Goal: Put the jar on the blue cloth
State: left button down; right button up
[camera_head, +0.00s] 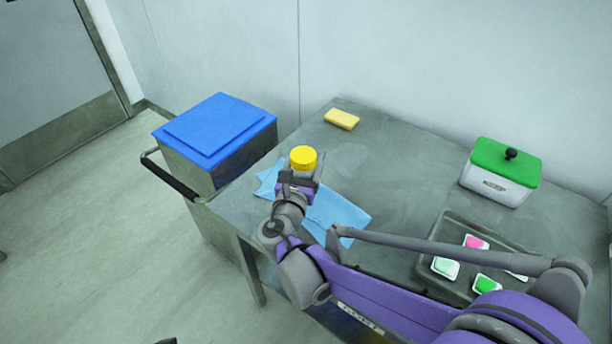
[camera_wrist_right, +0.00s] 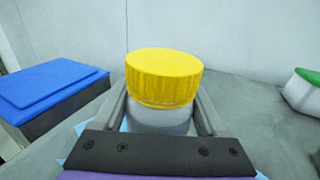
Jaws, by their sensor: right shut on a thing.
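The jar (camera_head: 303,159) has a yellow ribbed lid and a pale body. It is upright over the blue cloth (camera_head: 340,212); I cannot tell whether it touches the cloth. My right gripper (camera_head: 302,176) is shut on the jar's body. In the right wrist view the jar (camera_wrist_right: 164,80) stands between the two fingers of the gripper (camera_wrist_right: 160,118), its lid above them. The cloth lies flat on the grey table, partly hidden by my right arm. My left gripper is not in view.
A bin with a blue lid (camera_head: 218,130) stands at the table's left. A yellow sponge (camera_head: 341,119) lies at the back. A white box with a green lid (camera_head: 504,164) stands at the right. A grey tray (camera_head: 457,223) holds several small packets.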

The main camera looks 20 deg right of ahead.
jog(key=shift+f+b, duration=0.55)
jog(key=shift+f, duration=1.7)
